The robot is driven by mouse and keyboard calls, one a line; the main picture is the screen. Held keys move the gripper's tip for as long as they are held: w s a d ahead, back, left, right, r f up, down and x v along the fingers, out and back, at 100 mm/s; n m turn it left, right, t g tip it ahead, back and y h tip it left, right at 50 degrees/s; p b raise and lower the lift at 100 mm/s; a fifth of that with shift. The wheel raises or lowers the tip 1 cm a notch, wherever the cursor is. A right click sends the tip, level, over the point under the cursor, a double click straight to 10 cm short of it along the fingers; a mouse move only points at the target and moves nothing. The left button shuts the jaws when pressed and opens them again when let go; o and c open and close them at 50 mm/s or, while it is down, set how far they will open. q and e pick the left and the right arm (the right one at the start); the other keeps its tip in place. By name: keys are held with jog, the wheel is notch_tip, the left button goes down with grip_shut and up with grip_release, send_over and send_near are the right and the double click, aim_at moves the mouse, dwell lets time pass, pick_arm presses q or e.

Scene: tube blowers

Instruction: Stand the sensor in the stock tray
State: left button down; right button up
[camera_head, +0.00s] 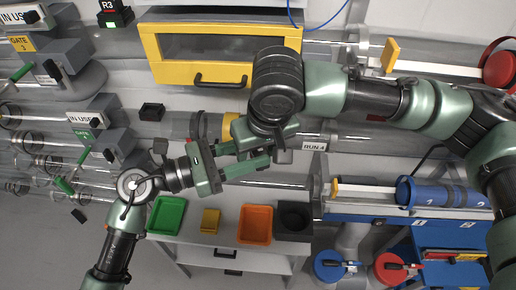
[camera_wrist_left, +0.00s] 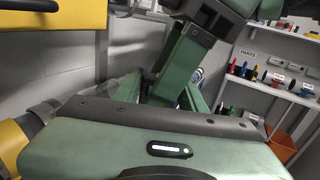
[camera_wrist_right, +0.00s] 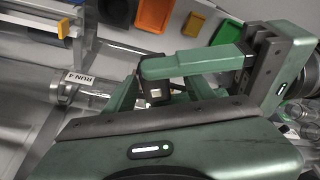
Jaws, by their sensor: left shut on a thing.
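My left gripper (camera_head: 262,160) reaches in from the left and is shut on a small dark grey block, seemingly the sensor (camera_wrist_right: 153,93), mostly hidden by the fingers. My right gripper (camera_wrist_right: 160,92) comes down from above and meets the left gripper; its fingers stand apart on either side of the block, apparently not closed on it. In the left wrist view the block is hidden. On the bench below are a green tray (camera_head: 167,215), an orange tray (camera_head: 255,225) and a black tray (camera_head: 293,219); I cannot tell which is the stock tray.
A small yellow item (camera_head: 210,220) lies between the green and orange trays. A yellow-framed cabinet (camera_head: 205,50) is behind. Clear tubes run across behind the arms, with a RUN 4 label (camera_head: 314,146). A blue tube station (camera_head: 440,195) stands at the right.

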grip_shut()
pick_arm(q)
jog(key=c, duration=0.7)
grip_release()
